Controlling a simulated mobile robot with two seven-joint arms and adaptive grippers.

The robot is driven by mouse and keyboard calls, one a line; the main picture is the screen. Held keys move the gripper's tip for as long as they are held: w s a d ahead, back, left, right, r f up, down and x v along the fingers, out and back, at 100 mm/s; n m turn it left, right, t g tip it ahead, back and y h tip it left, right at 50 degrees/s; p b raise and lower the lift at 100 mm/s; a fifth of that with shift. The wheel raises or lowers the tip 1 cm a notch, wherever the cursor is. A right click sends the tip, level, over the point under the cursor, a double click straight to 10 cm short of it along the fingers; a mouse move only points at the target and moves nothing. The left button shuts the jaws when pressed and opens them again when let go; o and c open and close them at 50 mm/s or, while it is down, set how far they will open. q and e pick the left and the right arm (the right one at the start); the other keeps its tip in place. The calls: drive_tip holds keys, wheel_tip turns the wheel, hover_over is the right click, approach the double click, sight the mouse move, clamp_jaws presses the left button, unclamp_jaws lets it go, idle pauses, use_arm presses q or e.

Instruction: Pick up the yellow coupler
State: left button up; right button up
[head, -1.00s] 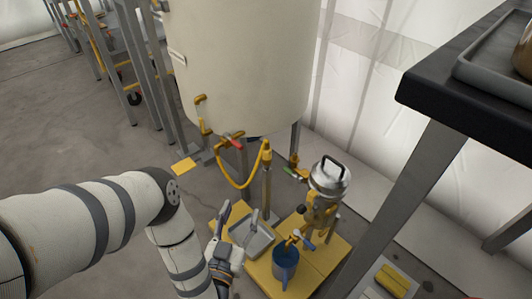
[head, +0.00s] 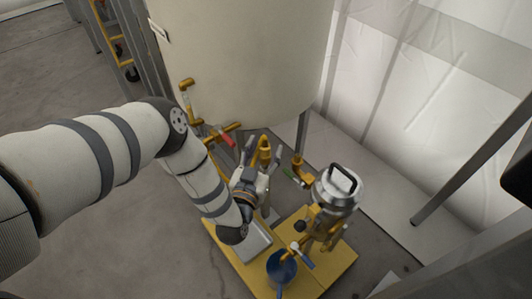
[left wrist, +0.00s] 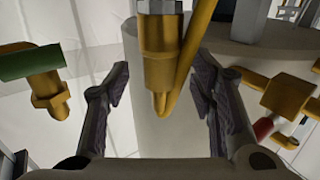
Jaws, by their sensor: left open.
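The yellow coupler (head: 264,147) is at the top of a thin stand in front of the big cream tank, partly hidden by my left gripper (head: 260,160). In the left wrist view the yellow coupler (left wrist: 163,65) shows large, with a hose beside it and a grey metal part at the picture's top. My left gripper (left wrist: 160,80) is open, with one finger to each side of the coupler in that view. I see a gap on both sides. My right gripper is not in view.
The cream tank (head: 245,60) with yellow valves (head: 222,133) stands close behind. A grey tray (head: 256,245) lies below my gripper.

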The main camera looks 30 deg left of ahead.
use_arm(q)
drive_tip(key=shift+w+a, duration=0.15)
drive_tip(key=shift+w, duration=0.35)
clamp_jaws()
drive_tip(key=shift+r, duration=0.15)
